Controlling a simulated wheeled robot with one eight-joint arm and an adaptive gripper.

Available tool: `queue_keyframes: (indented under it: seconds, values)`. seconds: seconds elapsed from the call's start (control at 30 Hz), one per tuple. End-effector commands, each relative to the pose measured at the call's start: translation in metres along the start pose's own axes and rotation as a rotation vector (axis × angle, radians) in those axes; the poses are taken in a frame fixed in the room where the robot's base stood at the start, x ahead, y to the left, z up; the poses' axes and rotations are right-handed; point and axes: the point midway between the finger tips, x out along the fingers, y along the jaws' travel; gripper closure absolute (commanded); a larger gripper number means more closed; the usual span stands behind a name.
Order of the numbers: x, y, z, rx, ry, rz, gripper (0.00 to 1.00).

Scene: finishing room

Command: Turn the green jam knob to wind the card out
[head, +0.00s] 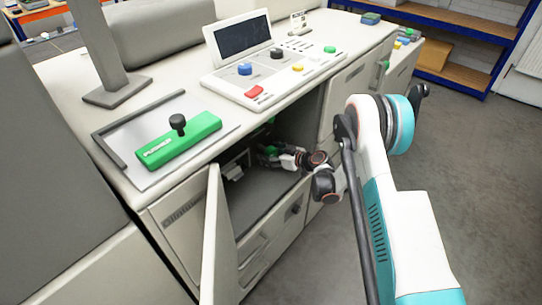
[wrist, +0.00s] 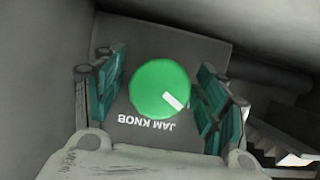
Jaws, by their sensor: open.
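The green jam knob (wrist: 160,88) is round, with a white pointer mark aimed at the lower right in the wrist view. It sits on a dark grey plate (wrist: 190,50) lettered JAM KNOB, upside down in this view. My gripper (wrist: 163,78) is open, one finger on each side of the knob, with a visible gap on both sides. In the head view, my gripper (head: 268,152) reaches into the open compartment (head: 258,187) under the counter. I cannot tell the depth of the fingers against the knob. No card is clearly visible.
The open cabinet door (head: 213,240) stands left of my arm. Compartment walls lie close around my gripper. A dark bar (wrist: 270,75) and a stepped pale part (wrist: 285,145) are right of it in the wrist view. A control panel (head: 290,82) and green block (head: 180,140) are above.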

Motion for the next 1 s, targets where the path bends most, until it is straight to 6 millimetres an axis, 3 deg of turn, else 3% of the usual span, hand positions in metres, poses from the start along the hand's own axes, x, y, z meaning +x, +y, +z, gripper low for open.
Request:
queue_keyframes:
  seconds: [0.23,0.43,0.77,1.0]
  values:
    - [0.0005,0.0000,-0.0004,0.000,0.000,0.000,0.34]
    - [0.0005,0.0000,-0.0004,0.000,0.000,0.000,0.77]
    - [0.0005,0.0003,-0.0003,0.024,0.000,-0.010,0.77]
    - [0.0008,0.0002,-0.0004,0.135,0.000,-0.056,0.77]
